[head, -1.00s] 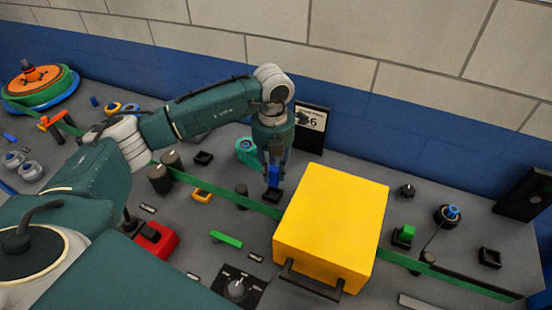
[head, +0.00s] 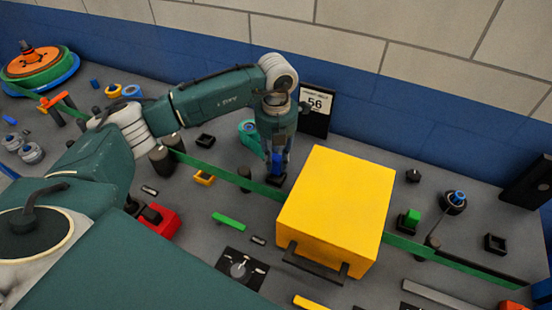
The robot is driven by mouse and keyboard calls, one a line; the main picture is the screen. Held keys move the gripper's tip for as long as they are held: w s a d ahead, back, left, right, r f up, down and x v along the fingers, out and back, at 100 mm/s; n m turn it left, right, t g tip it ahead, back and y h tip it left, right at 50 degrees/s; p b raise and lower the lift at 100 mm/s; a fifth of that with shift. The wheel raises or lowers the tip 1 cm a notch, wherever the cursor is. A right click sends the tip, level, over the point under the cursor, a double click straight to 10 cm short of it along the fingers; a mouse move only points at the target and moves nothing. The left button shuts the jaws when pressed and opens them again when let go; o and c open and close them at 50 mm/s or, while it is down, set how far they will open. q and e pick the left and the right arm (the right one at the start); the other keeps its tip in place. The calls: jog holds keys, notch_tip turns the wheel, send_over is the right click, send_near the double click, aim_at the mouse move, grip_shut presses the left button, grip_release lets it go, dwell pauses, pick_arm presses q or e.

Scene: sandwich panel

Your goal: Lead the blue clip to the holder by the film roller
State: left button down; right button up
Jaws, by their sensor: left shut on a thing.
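The blue clip (head: 277,164) is upright between the fingers of my left gripper (head: 277,158), which points straight down and is shut on it. A black square holder (head: 276,181) is directly below the clip, just left of the yellow box. The clip's lower end appears at the holder's opening; whether it is inside or just above, I cannot tell. A teal roll (head: 248,130), perhaps the film roller, stands behind and left of the gripper, partly hidden by my arm. My right gripper is not in view.
A large yellow box (head: 335,205) stands close on the right. A green belt (head: 205,168) runs past black posts (head: 244,177). A sign with 56 (head: 316,110) stands behind. Empty black holders (head: 205,141) and (head: 495,244) and a green block (head: 411,217) are farther off.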

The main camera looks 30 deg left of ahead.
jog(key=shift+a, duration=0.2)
pick_arm(q)
jog(key=shift+f, duration=0.3)
jog(key=shift+f+b, duration=0.25)
jog(key=shift+b, duration=0.2)
jog(key=shift+f+b, duration=0.35)
jog(key=shift+f, duration=0.15)
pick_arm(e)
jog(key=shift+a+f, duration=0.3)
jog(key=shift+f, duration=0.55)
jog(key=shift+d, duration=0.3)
pick_arm(q)
jog(key=shift+f+b, duration=0.7)
jog(key=shift+f, duration=0.1)
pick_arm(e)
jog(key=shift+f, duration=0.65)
